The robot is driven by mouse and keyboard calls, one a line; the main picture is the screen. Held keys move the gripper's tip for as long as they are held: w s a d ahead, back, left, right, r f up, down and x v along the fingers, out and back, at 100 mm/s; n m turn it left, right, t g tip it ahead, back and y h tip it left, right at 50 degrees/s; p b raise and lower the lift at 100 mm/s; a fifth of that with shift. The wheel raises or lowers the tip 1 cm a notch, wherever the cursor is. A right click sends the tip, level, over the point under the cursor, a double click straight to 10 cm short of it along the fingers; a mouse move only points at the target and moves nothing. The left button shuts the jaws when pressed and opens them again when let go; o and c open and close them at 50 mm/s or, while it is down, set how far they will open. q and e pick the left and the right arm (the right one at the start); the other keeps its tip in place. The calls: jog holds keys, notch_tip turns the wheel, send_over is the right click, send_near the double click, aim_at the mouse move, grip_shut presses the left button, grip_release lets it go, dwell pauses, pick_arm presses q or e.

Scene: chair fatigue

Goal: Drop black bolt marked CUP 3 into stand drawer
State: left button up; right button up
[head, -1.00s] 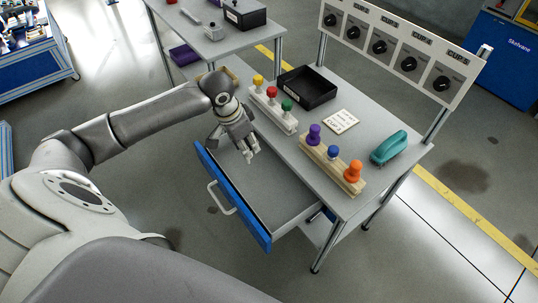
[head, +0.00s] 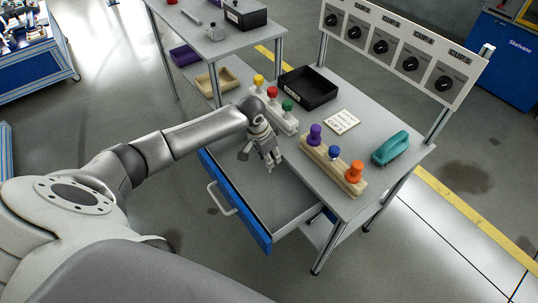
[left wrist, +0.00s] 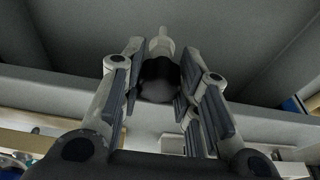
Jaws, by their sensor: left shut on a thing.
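My left gripper (head: 270,164) is over the inner end of the open stand drawer (head: 268,208), close to the tabletop edge. The drawer has a blue front with a pale handle, and the part of its grey floor I see looks bare. In the left wrist view my left gripper (left wrist: 160,74) is shut on a black bolt (left wrist: 160,86), with its round dark head between the finger pads and a light shaft pointing away. I cannot read a mark on it. The bolt is too small to make out in the head view. My right gripper is not in view.
The stand top (head: 395,170) carries a black tray (head: 308,90), a white rack (head: 271,112) and a wooden rack (head: 332,168) of coloured knobs, a small sign (head: 342,122) and a teal-handled brush (head: 391,146). A panel of dials (head: 400,50) rises behind.

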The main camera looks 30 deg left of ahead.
pick_arm(q)
jog(key=shift+f, duration=0.55)
jog(key=o, duration=0.9)
jog(key=shift+o, duration=0.2)
jog(key=shift+r, duration=0.1)
jog(key=shift+r, duration=0.35)
jog(key=p+v, duration=0.1)
jog(key=v, duration=1.1)
jog(key=shift+r, duration=0.2)
jog(key=shift+f, duration=0.1)
